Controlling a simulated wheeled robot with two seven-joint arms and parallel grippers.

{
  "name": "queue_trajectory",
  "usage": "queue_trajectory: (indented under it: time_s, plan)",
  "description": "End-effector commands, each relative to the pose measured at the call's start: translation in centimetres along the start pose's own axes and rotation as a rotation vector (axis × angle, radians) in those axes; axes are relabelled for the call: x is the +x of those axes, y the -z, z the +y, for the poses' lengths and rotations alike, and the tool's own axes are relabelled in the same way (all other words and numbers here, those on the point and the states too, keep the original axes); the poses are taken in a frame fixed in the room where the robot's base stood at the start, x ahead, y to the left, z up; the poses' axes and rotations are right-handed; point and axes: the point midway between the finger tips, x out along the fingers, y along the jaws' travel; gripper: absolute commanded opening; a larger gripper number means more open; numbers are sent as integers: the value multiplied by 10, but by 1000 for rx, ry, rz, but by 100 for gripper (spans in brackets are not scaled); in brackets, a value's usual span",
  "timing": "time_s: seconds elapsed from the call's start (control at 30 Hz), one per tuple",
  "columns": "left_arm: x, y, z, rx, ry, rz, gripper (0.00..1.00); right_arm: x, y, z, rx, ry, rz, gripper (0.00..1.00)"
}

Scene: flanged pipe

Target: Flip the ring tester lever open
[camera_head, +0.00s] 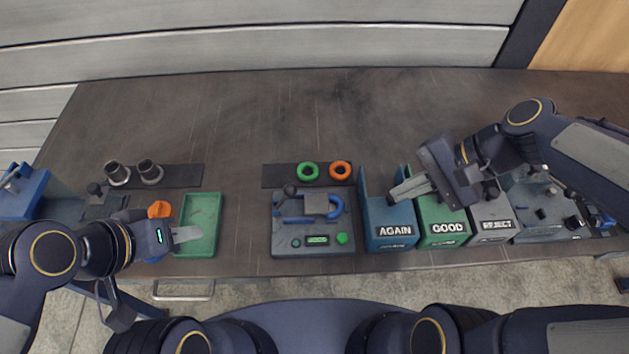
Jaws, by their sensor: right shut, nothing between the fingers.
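The ring tester (284,243) is a grey box at the middle of the table's front edge.
The green tray (202,207) is on the left. The back of the table is clear.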

Motion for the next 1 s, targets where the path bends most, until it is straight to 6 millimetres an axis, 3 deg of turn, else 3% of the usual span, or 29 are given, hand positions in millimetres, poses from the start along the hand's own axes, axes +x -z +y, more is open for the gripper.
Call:
queue_trajectory:
  time_s: [0.1,0.33,0.8,1.0]
  plan:
    - [0,0,0,0,0,0,36,19,22,-24,286,2,-181,0]
    - [0,0,0,0,0,0,36,42,48,-50,610,-6,-381,0]
    - [0,0,0,0,0,0,36,48,51,-54,662,-9,-414,0]
    - [0,0,0,0,0,0,36,67,43,-56,661,-12,-416,0]
